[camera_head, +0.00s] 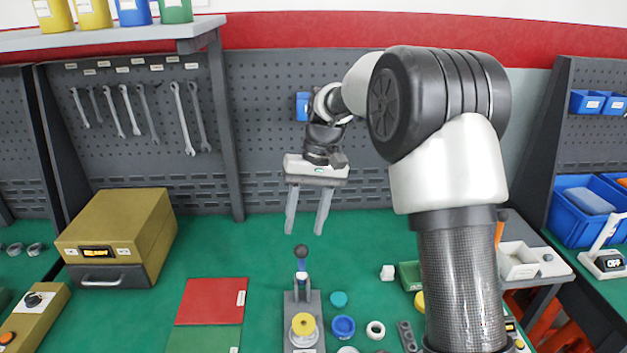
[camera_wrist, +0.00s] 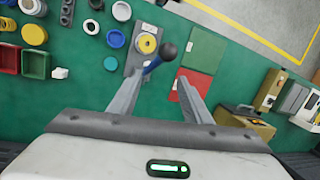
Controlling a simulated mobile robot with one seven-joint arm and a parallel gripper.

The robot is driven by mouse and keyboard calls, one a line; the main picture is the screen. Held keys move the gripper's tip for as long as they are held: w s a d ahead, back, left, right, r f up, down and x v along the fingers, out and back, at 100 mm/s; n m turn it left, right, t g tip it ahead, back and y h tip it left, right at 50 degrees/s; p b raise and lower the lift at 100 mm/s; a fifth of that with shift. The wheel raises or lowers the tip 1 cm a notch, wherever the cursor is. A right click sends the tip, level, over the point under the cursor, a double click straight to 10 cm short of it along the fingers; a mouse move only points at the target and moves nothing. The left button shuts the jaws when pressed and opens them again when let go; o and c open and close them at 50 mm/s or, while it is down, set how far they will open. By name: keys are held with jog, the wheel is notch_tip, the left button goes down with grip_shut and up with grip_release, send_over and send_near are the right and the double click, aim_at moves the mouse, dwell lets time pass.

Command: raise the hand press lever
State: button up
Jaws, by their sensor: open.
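The hand press (camera_head: 304,325) stands on the green bench top, with a yellow round piece (camera_head: 303,324) on its grey base. Its lever (camera_head: 301,258) has a dark ball knob and a blue and white shaft. My gripper (camera_head: 305,231) is open and empty, and hangs above the lever knob, apart from it in the head view. In the wrist view the lever knob (camera_wrist: 168,50) shows between the two fingers of my gripper (camera_wrist: 150,92), beyond their tips. The press base (camera_wrist: 143,45) shows beyond the left finger there.
A red and green mat (camera_head: 211,301) lies left of the press. Blue and teal round pieces (camera_head: 343,326) and a white ring (camera_head: 375,330) lie close to its right. A yellow-brown box (camera_head: 117,237) stands at the left. A pegboard with wrenches (camera_head: 186,118) rises behind.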

jog(key=v, duration=1.4)
jog(key=shift+d+p, duration=0.15)
jog(key=shift+p, duration=0.25)
jog(key=shift+r, duration=0.15)
